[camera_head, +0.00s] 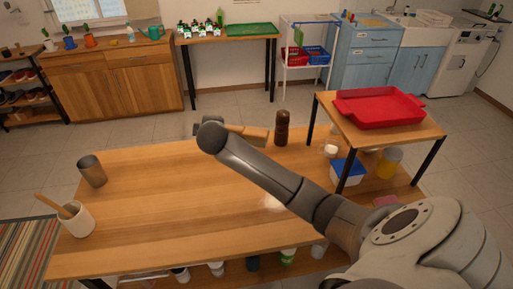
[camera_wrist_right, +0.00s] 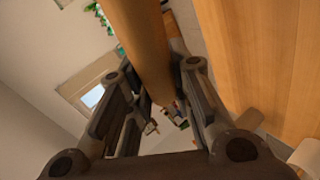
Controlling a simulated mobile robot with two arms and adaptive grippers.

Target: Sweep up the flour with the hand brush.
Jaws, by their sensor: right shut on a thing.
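The flour (camera_head: 272,204) is a small pale patch on the wooden table (camera_head: 160,215), just below my right forearm in the head view and partly covered by it. My right gripper is mostly hidden behind my wrist in the head view. In the right wrist view my right gripper (camera_wrist_right: 150,62) is shut on a round wooden handle, which I take to be the hand brush (camera_wrist_right: 135,40). A wooden piece of the brush (camera_head: 256,135) sticks out to the right of my wrist in the head view. Its bristles are not visible. My left gripper is not in view.
A dark brown mill (camera_head: 282,128) stands by the table's far edge. A metal cup (camera_head: 92,171) and a white crock (camera_head: 76,220) stand at the left. A raised stand (camera_head: 335,113) with a red tray (camera_head: 380,108) is at the right. The table's middle left is clear.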

